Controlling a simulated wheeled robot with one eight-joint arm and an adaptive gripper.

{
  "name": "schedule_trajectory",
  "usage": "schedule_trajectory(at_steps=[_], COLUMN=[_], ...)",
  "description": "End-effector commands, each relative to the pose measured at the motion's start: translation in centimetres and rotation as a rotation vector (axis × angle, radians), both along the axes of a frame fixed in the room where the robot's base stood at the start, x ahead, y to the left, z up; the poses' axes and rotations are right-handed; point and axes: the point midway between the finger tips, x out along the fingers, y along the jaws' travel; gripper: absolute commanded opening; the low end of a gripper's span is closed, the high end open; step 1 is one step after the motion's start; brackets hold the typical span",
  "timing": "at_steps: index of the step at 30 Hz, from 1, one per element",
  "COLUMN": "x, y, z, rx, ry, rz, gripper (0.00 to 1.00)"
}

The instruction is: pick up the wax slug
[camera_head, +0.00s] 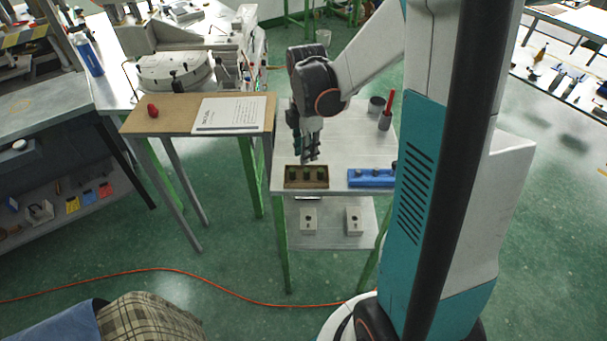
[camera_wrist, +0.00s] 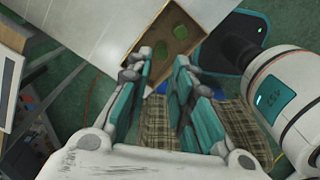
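My gripper (camera_head: 310,157) hangs over the tray's back side, fingers pointing down. In the wrist view my gripper (camera_wrist: 165,58) has its two fingers well apart with nothing between them. The exact height above the tray is hard to tell.
A blue tray (camera_head: 368,184) with small dark parts sits right of the brown one. A wooden-topped table (camera_head: 180,122) with papers (camera_head: 230,114) and a red object (camera_head: 152,110) stands left. The white table's middle is clear.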

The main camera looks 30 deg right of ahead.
Motion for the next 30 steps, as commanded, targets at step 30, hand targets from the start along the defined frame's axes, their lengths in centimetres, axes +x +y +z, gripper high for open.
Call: schedule_trajectory(at_steps=[30], x=[-0.2], y=[-0.1], z=[-8.0], rx=[0.0], ry=[-0.001], rz=[-0.001], gripper=[0.16])
